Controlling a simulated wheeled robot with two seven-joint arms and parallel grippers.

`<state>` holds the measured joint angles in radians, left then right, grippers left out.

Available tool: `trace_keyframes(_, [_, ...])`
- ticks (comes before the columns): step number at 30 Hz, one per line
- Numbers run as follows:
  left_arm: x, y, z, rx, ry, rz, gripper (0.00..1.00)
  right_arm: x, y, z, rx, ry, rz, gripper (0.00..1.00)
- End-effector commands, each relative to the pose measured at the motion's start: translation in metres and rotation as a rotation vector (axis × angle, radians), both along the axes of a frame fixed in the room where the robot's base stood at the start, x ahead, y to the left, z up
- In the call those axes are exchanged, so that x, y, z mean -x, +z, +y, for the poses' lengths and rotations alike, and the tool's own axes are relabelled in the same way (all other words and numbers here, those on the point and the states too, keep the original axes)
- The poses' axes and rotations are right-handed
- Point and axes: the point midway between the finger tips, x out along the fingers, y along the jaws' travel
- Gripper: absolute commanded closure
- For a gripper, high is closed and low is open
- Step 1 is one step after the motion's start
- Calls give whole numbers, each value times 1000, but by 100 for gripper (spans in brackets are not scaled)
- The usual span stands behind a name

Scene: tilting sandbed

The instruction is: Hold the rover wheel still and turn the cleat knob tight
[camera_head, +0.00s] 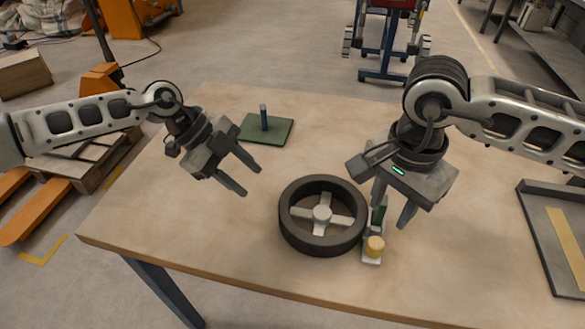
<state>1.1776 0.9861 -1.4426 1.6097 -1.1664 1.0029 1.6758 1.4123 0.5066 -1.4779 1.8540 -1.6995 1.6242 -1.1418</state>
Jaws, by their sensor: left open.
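The rover wheel (289,235), a dark tyre ring with a pale spoked hub, lies flat near the middle of the table. A small green piece (381,212) stands just behind the knob, partly covered by my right gripper. My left gripper (250,181) is open and empty, above the table to the upper left of the wheel. My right gripper (391,212) hangs over the area right of the wheel, its fingers apart. I cannot tell whether it touches the green piece.
A green plate (282,131) with an upright post (263,115) lies at the back left of the wooden table (180,235). A grey tray (531,225) with a yellow strip lies at the right edge. The table's front left is clear.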

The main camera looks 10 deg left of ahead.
Motion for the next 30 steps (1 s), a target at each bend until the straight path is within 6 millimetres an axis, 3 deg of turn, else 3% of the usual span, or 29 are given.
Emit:
trace_keyframes(1, [14,9,-33,-42,-118,23,58,0,0,0,0,0,0,64])
trace_keyframes(3, [31,19,-61,-143,-245,46,58,0,0,0,0,0,0,64])
trace_keyframes(6, [48,36,-86,-306,-362,38,58,0,0,0,0,0,0,64])
trace_keyframes(12, [59,72,-110,-568,-403,-45,58,0,0,0,0,0,0,64])
trace_keyframes(17, [60,88,-114,-665,-371,-92,58,0,0,0,0,0,0,64])
trace_keyframes(23, [60,78,-114,-688,-357,-98,58,0,0,0,0,0,0,64])
trace_keyframes(30, [61,32,-113,-690,-360,-95,58,0,0,0,0,0,0,64])
